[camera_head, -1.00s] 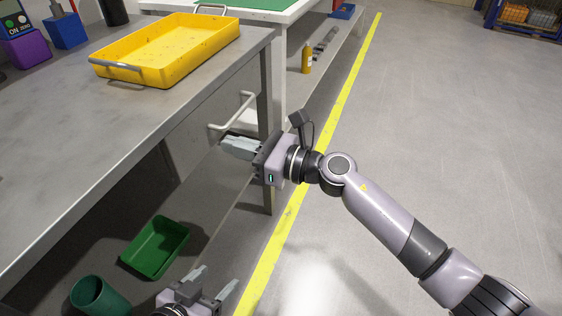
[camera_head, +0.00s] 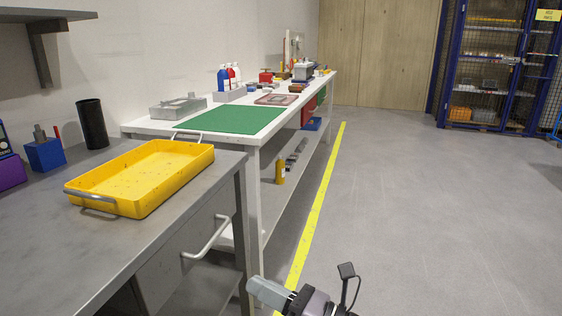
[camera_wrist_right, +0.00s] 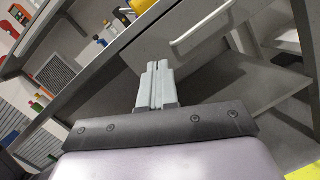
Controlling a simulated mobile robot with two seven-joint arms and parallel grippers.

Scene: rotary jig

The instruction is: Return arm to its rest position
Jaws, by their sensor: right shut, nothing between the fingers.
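My right gripper (camera_head: 268,292) shows at the bottom of the head view, in front of the grey workbench and beside its drawer handle (camera_head: 207,238). In the right wrist view its two fingers (camera_wrist_right: 158,84) are pressed together with nothing between them. The drawer handle also shows in the wrist view (camera_wrist_right: 205,28), beyond the fingertips and apart from them. Most of the right arm is below the head view. My left gripper is in neither current view.
A yellow tray (camera_head: 145,180) lies on the grey bench (camera_head: 60,245). Behind it stands a white bench with a green mat (camera_head: 232,119). A yellow floor line (camera_head: 318,205) runs alongside. The floor (camera_head: 430,220) to the right is clear. A blue cage (camera_head: 490,70) stands far back.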

